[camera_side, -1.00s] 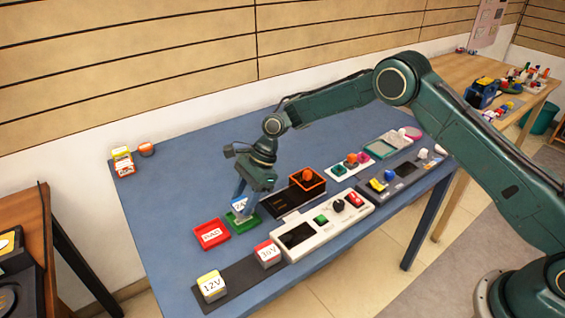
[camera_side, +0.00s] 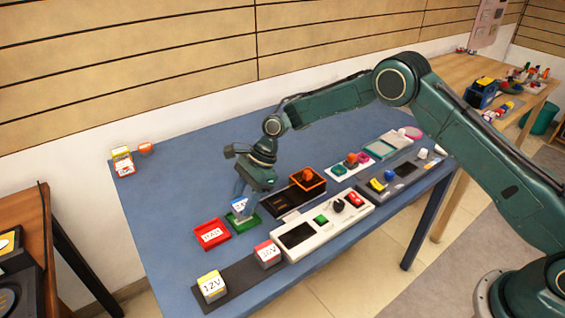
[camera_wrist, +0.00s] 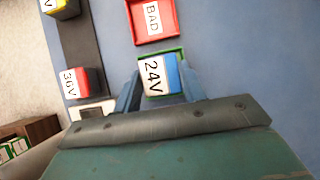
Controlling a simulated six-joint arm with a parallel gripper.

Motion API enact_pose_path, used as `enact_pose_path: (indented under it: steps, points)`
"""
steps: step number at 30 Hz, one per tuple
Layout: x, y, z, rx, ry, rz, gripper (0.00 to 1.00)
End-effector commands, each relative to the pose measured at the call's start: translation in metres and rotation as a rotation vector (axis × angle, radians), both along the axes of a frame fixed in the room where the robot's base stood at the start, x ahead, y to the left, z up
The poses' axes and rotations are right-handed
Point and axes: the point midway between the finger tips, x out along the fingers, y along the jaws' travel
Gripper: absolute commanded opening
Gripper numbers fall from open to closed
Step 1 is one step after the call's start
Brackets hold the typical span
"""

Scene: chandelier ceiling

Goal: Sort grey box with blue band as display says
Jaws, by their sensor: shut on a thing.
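The grey box with a blue band (camera_wrist: 152,78) is labelled 24V and sits between the fingers of my gripper (camera_wrist: 162,90) in the wrist view. My gripper (camera_side: 241,207) is shut on it, pointing down. The box is in or just over the green tray (camera_side: 250,222); I cannot tell whether it touches the bottom. The red tray (camera_side: 212,234), labelled BAD, stands just left of the green one and is empty. The white console (camera_side: 325,228) has a dark display (camera_side: 297,236); I cannot read anything on it.
A box with a red band labelled 36V (camera_side: 267,254) and a box with a yellow band labelled 12V (camera_side: 211,287) stand on a dark strip (camera_side: 238,276) at the front. A black device with an orange frame (camera_side: 307,181) stands behind the console.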

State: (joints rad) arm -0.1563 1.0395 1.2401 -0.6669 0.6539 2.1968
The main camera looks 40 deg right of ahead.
Motion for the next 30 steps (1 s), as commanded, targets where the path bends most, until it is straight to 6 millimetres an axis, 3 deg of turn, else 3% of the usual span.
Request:
enact_pose_path:
  steps: [30]
  points:
    - [0.000,0.000,-0.010,0.000,0.000,0.000,0.18]
